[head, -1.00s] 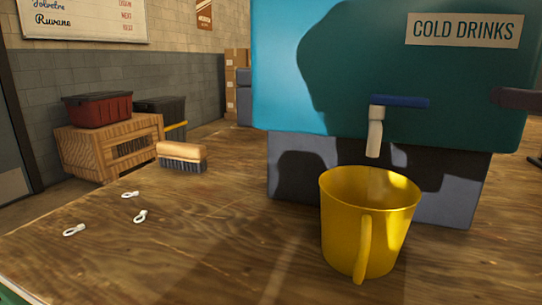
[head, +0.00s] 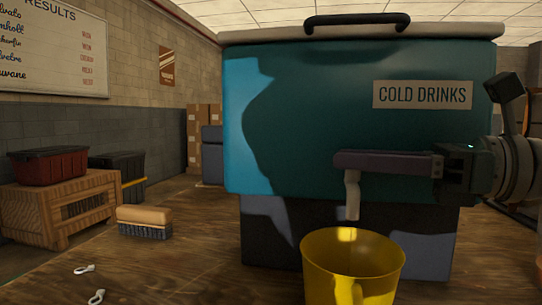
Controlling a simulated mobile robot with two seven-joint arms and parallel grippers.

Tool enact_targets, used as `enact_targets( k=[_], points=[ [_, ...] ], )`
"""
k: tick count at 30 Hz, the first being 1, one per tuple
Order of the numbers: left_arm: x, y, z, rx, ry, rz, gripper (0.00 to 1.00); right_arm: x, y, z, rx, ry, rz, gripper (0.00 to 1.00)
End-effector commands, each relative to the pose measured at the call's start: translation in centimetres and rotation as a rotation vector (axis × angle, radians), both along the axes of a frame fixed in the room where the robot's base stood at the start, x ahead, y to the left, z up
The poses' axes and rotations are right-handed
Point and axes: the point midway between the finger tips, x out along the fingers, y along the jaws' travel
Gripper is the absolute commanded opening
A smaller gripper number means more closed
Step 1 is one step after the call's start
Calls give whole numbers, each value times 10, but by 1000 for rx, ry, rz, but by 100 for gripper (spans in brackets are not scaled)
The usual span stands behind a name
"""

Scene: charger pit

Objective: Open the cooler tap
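The cooler (head: 300,150) is a teal box with a white lid and a "COLD DRINKS" label, standing on a dark grey block on the wooden table. Its tap spout (head: 352,195) is pale and points down. The blue tap lever is hidden behind the fingers of my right gripper (head: 342,161). That gripper reaches in from the right at lever height; I see it side-on, so its opening and any contact with the lever do not show. A yellow mug (head: 325,270) stands upright below the spout, partly cut off by the lower edge. My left gripper is not in view.
On the left are a wooden crate (head: 35,215) with a red bin (head: 47,168) on it, a black bin (head: 118,163) and a brush (head: 144,222). Small white clips (head: 84,269) lie on the table. The table between the clips and the mug is clear.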

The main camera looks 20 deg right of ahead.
Motion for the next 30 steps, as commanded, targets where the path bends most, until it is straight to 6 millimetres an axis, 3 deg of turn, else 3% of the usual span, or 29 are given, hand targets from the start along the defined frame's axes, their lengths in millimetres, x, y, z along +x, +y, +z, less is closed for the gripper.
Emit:
enact_targets(
  k=[5,13,30],
  points=[
    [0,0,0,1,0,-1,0,0,0,0,1,1,-1,29],
    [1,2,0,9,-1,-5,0,0,0,0,1,1,0,0],
    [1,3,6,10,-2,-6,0,-1,0,1,0,3,-21,0]
  ],
)
